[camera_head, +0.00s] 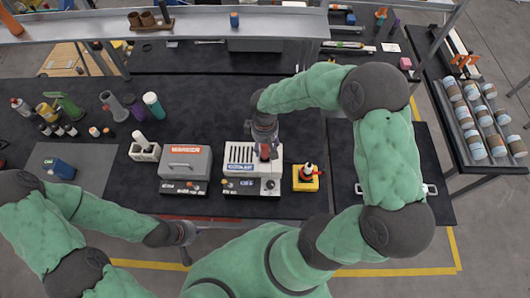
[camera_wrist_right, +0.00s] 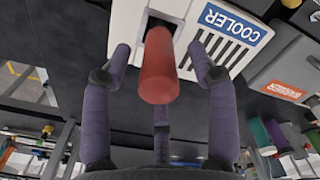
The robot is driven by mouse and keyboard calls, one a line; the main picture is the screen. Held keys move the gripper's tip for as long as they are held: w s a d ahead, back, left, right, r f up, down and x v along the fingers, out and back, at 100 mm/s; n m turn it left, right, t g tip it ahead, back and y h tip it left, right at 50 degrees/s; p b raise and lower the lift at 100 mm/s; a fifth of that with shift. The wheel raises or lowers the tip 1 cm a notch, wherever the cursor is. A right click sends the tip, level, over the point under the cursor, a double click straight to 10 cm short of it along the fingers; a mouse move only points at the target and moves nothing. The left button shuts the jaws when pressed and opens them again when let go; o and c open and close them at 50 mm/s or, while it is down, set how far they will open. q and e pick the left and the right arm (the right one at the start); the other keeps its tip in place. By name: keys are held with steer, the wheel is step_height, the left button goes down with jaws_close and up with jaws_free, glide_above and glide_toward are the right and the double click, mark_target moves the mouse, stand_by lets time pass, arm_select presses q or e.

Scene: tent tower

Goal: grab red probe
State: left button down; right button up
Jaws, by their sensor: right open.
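The red probe (camera_wrist_right: 158,68) stands out of a dark slot in the white cooler (camera_wrist_right: 240,35). In the head view the red probe (camera_head: 265,153) shows as a small red piece on the cooler (camera_head: 238,158), partly covered by my right gripper (camera_head: 266,143). My right gripper (camera_wrist_right: 159,58) is open, with its purple fingers spread around the probe and gaps visible on both sides. My left gripper (camera_head: 187,236) is low and to the left, off the table's front edge. Whether its fingers are open is too small to tell.
The grey warmer (camera_head: 186,162) stands left of the cooler. A yellow base (camera_head: 306,178) with a red and white item stands close on the right. Bottles and a white holder (camera_head: 144,151) are further left. Dark table behind the warmer is clear.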

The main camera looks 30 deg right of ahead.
steer(key=shift+f, duration=0.1)
steer(key=shift+c, duration=0.3)
jaws_close()
